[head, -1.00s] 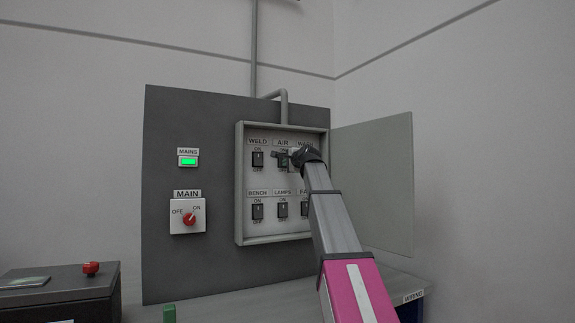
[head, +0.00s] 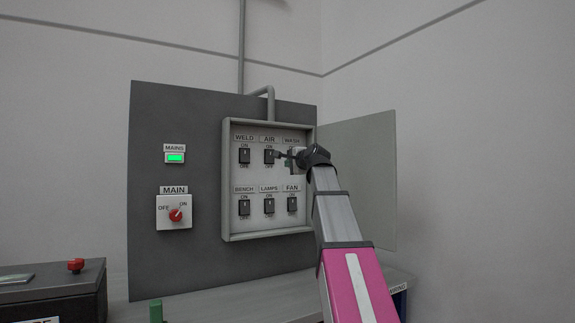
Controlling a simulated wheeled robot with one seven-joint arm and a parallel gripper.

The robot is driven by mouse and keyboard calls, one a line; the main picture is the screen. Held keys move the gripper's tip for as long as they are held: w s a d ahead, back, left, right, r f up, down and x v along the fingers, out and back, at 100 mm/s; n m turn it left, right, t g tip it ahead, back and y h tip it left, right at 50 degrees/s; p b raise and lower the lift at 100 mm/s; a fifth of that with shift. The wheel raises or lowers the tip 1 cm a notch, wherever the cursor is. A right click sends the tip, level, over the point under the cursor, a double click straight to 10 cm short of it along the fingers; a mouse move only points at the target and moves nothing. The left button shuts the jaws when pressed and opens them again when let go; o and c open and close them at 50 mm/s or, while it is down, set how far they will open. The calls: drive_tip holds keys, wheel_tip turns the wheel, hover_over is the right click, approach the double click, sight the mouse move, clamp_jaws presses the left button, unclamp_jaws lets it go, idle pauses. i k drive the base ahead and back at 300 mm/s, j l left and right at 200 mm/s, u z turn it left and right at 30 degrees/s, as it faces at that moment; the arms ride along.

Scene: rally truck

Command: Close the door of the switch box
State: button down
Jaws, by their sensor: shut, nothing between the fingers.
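The switch box (head: 228,190) is a shallow grey box on a dark grey panel, with labelled switches inside: WELD, AIR, WASH, BENCH, LAMPS and FAN. Its door (head: 370,170) is a plain grey plate, standing open to the right of the box. My gripper (head: 279,155) is shut and empty. It is in front of the upper row, its tip by the AIR switch (head: 269,157); I cannot tell whether it touches. My wrist partly covers the WASH switch, and my arm covers the box's lower right edge and part of the door's near side.
Left of the box are a lit green MAINS lamp (head: 175,158) and a MAIN switch with a red knob (head: 175,215). A dark box with a red button (head: 76,265) stands at far left. A green post (head: 156,311) rises at the bench's front. A conduit runs above the box.

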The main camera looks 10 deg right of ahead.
sight(363, 150)
drive_tip(key=k+l, duration=0.25)
drive_tip(key=k, duration=0.25)
drive_tip(key=k+l, duration=0.2)
drive_tip(key=k, duration=0.25)
